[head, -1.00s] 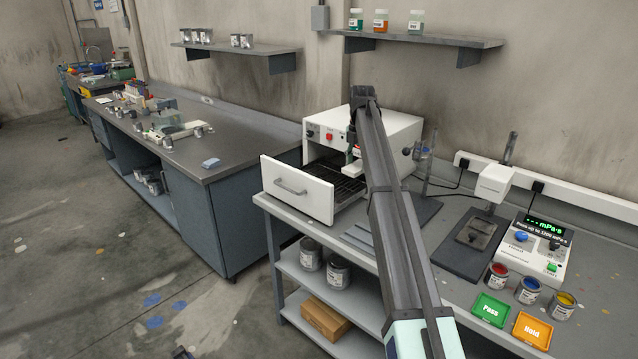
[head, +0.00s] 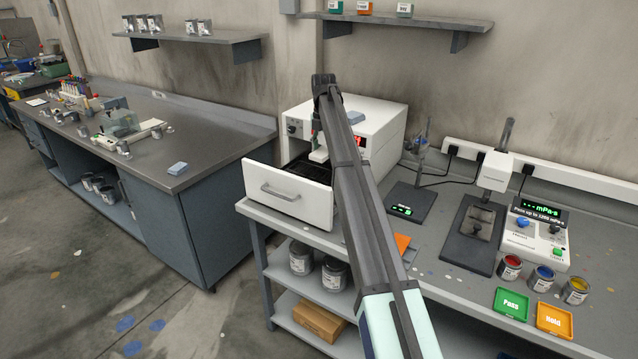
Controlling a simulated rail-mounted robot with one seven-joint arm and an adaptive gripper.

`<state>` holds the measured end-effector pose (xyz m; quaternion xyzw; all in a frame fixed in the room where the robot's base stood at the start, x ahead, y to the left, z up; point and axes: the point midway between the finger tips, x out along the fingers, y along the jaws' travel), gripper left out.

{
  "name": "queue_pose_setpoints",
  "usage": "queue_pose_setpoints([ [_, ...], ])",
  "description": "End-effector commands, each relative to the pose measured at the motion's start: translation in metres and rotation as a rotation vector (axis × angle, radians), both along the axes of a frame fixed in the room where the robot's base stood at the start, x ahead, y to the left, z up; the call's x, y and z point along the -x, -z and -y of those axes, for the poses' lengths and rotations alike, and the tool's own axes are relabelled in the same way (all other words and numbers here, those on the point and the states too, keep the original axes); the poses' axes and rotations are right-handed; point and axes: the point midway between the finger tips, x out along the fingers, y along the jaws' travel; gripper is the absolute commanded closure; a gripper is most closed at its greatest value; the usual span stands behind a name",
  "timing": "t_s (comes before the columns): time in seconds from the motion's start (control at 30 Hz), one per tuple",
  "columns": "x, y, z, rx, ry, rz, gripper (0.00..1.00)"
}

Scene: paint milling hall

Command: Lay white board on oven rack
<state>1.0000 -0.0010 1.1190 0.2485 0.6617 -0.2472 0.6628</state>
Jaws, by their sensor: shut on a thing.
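The white oven (head: 378,128) stands on the right bench with its white-fronted drawer (head: 285,195) pulled out. The dark oven rack (head: 300,167) shows in part behind the drawer front. My gripper (head: 318,146) is over the open drawer, at the mouth of the oven, and partly hidden by my own arm. It is shut on a small pale piece (head: 319,155), which looks like the white board. Most of that piece is hidden, and I cannot tell whether it touches the rack.
My arm crosses in front of the oven. To the right are a scale (head: 411,203), an orange sheet (head: 402,242), a dark stand base (head: 470,240), a viscosity meter (head: 538,235), paint cans (head: 509,268) and green (head: 511,304) and orange (head: 554,320) trays.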

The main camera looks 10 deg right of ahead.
Motion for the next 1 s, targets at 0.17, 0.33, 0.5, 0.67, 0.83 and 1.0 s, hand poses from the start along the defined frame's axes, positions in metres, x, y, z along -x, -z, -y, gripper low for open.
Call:
queue_pose_setpoints([
  [0.17,0.002,0.043,0.0,0.0,0.0,-0.003,0.79],
  [0.33,0.001,0.08,0.0,0.0,0.0,-0.003,0.79],
  [0.5,0.0,0.102,0.0,0.0,0.001,-0.001,0.79],
  [0.67,0.0,0.11,0.0,0.0,0.001,0.0,0.79],
  [0.83,0.001,0.128,0.0,-0.001,0.001,-0.002,0.79],
  [1.0,0.0,0.148,0.0,0.0,0.001,-0.001,0.79],
])
